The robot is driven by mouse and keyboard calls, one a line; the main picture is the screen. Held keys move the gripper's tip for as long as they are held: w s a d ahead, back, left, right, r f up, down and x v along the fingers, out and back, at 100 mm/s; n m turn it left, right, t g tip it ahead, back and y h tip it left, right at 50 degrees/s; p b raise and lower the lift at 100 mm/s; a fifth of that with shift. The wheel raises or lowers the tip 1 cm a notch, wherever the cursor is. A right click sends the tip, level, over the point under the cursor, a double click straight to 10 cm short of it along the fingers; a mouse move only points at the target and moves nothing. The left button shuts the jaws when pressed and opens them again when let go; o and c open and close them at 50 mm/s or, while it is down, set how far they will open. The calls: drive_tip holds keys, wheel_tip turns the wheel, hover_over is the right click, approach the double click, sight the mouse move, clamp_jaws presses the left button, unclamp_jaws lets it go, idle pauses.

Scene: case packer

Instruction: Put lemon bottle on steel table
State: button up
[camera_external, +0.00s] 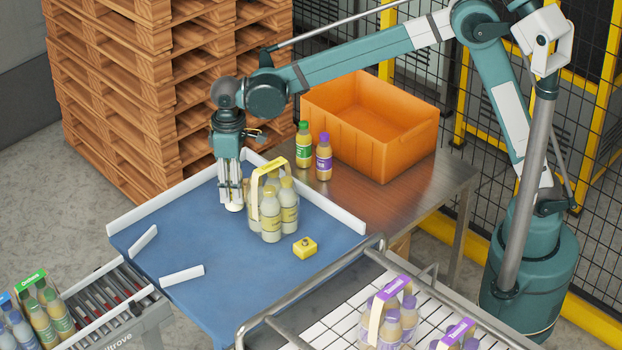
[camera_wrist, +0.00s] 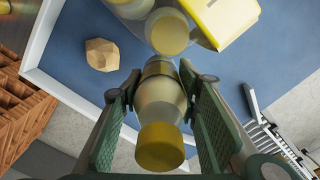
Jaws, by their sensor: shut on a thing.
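A pale bottle with a yellow cap, the lemon bottle (camera_wrist: 160,110), is between the two fingers of my gripper (camera_wrist: 160,100) in the wrist view. My gripper is shut on it. In the camera_external view my gripper (camera_external: 232,205) points down over the blue surface, just left of a pack of yellow-capped bottles (camera_external: 272,215). The held bottle is hard to make out there. The pack also shows at the top of the wrist view (camera_wrist: 168,32). The steel table (camera_external: 385,200) lies to the right, beyond a white rail.
A green-capped bottle (camera_external: 303,150), a purple-capped bottle (camera_external: 324,162) and an orange crate (camera_external: 400,135) stand on the steel table. Its front part is bare. A small yellow block (camera_external: 305,247) lies on the blue surface (camera_external: 200,235). A tan faceted lump (camera_wrist: 102,54) shows near the rail.

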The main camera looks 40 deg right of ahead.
drive_tip(key=w+d+r+m+b, duration=0.15)
drive_tip(key=w+d, duration=0.35)
drive_tip(key=d, duration=0.5)
drive_tip(key=w+d+r+m+b, duration=0.15)
drive_tip(key=w+d, duration=0.35)
drive_tip(key=d, duration=0.5)
drive_tip(key=w+d+r+m+b, duration=0.1)
drive_tip(key=w+d+b, duration=0.2)
drive_tip(key=w+d, duration=0.5)
drive_tip(key=d+r+m+b, duration=0.3)
drive_tip(key=d+m+b, duration=0.15)
drive_tip(key=d, duration=2.85)
drive_tip(key=s+a+f+n+p, duration=0.1)
drive_tip(key=s+a+f+p, duration=0.55)
drive_tip(key=a+f, duration=0.65)
drive_tip(key=s+f+p, duration=0.1)
drive_tip(key=s+f, duration=0.6)
drive_tip(key=shift+s+d+f, duration=0.15)
drive_tip(key=shift+s+f, duration=0.05)
drive_tip(key=shift+f, duration=0.1)
drive_tip(key=shift+f+m, duration=0.1)
drive_tip(key=shift+m, duration=0.15)
drive_tip(key=shift+f, duration=2.8)
